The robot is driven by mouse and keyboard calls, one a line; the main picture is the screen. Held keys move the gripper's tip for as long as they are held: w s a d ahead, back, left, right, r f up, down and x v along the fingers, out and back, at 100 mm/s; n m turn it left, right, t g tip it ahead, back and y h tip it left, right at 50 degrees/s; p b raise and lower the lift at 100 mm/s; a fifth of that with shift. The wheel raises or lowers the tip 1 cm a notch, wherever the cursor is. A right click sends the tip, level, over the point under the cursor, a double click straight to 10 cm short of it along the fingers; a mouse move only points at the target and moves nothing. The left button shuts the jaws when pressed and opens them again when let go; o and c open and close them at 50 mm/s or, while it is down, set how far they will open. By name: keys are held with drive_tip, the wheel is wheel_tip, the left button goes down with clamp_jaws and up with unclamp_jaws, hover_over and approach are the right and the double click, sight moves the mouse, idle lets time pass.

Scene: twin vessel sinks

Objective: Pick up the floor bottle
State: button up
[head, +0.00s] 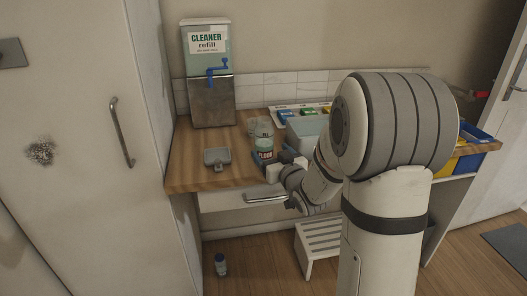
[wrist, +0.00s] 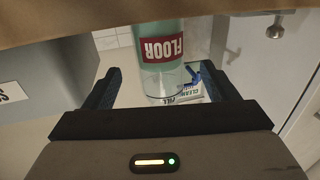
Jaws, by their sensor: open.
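My gripper (head: 280,165) is low at the counter's front edge, close by the bottle. In the wrist view my open gripper (wrist: 160,70) has one dark finger to each side of the bottle, with visible gaps. I cannot tell how far the bottle lies between them. Part of the bottle is cut off by the wrist view's upper foreground.
A grey metal scoop-like plate (head: 217,158) lies left of the bottle. A cleaner refill dispenser (head: 209,75) stands behind. A grey box (head: 305,132) is close on the right. A small bottle (head: 220,265) and a white slatted stool (head: 320,238) are on the floor.

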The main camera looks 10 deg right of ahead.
sight(262, 138)
drive_tip(key=x, duration=0.5)
drive_tip(key=r+x, duration=0.1)
drive_tip(key=x, duration=0.1)
drive_tip(key=shift+w+a+r, duration=0.1)
drive_tip(key=shift+w, duration=0.3)
drive_tip(key=c, duration=1.4)
